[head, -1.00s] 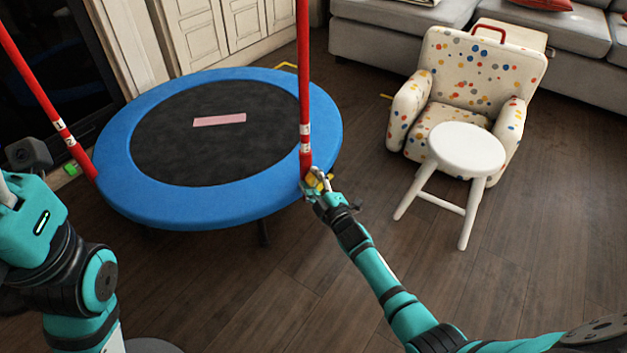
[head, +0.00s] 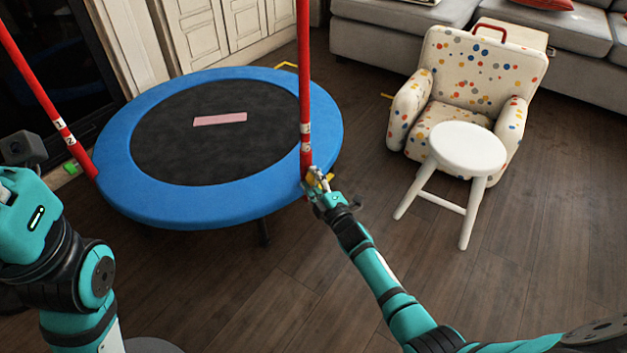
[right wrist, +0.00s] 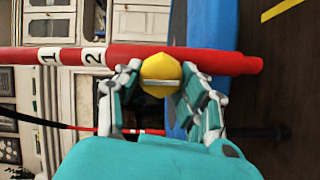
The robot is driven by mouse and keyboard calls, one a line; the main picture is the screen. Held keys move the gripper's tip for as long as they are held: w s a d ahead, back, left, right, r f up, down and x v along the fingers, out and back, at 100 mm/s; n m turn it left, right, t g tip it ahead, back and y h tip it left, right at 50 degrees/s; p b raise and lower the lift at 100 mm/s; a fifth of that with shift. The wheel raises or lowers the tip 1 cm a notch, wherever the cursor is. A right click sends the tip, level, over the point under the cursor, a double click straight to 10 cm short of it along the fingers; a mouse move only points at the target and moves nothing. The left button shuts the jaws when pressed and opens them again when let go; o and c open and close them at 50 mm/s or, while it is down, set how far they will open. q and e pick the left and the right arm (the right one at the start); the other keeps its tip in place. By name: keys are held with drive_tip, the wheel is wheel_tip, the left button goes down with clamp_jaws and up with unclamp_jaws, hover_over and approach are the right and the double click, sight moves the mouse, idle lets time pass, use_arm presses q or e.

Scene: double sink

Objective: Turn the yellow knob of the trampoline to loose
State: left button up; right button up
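The trampoline has a blue padded rim (head: 150,200) and a dark mat. A red post (head: 305,80) with white bands marked 1 and 2 stands at its near right edge. The yellow knob (right wrist: 160,68) sits on this post, below the bands; in the head view only bits of it show (head: 328,178). My right gripper (head: 318,184) is at the knob. In the right wrist view its two fingers (right wrist: 162,80) lie on either side of the knob and appear to touch it. My left arm shows at the left, but its fingers do not.
A second red post (head: 35,85) with numbered bands stands at the trampoline's left. A white stool (head: 467,148) and a dotted child's armchair (head: 480,65) stand to the right. A grey sofa (head: 385,40) is behind. The wooden floor in front of the stool is clear.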

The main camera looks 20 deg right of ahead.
drive_tip(key=o, duration=0.4)
drive_tip(key=shift+c, duration=0.2)
drive_tip(key=s+d, duration=0.2)
drive_tip(key=s, duration=0.9)
drive_tip(key=shift+s, duration=0.4)
